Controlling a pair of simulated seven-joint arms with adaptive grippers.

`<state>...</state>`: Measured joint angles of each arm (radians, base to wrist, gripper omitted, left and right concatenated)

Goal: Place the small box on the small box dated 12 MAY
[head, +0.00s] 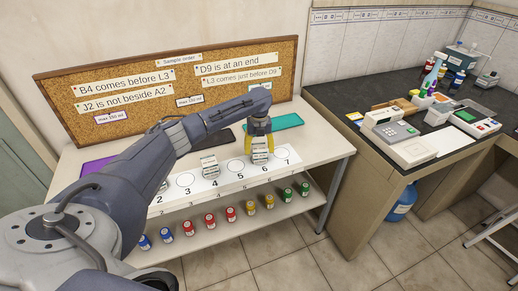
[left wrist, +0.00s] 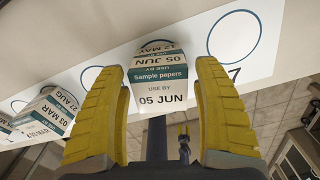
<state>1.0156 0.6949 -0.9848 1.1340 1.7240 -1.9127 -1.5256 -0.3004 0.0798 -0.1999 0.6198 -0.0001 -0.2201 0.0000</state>
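A small white box with a green band reading 05 JUN (left wrist: 160,96) sits between the yellow fingers of my left gripper (left wrist: 162,85). Part of a label reading 12 MAY (left wrist: 163,46) shows just beyond it, and that box is mostly hidden. The two appear stacked, with 05 JUN uppermost. Narrow gaps show between the 05 JUN box and both fingers. In the head view my left gripper (head: 259,148) points down around these boxes, on the white numbered strip. My right gripper is not in view.
Another apparent stack of small boxes (head: 209,165) stands to the left, its labels partly readable in the left wrist view (left wrist: 46,113). Empty circles (head: 236,165) lie between and right of the stacks. A corkboard (head: 180,72) rises behind. Coloured-label bottles (head: 210,219) line the lower shelf.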

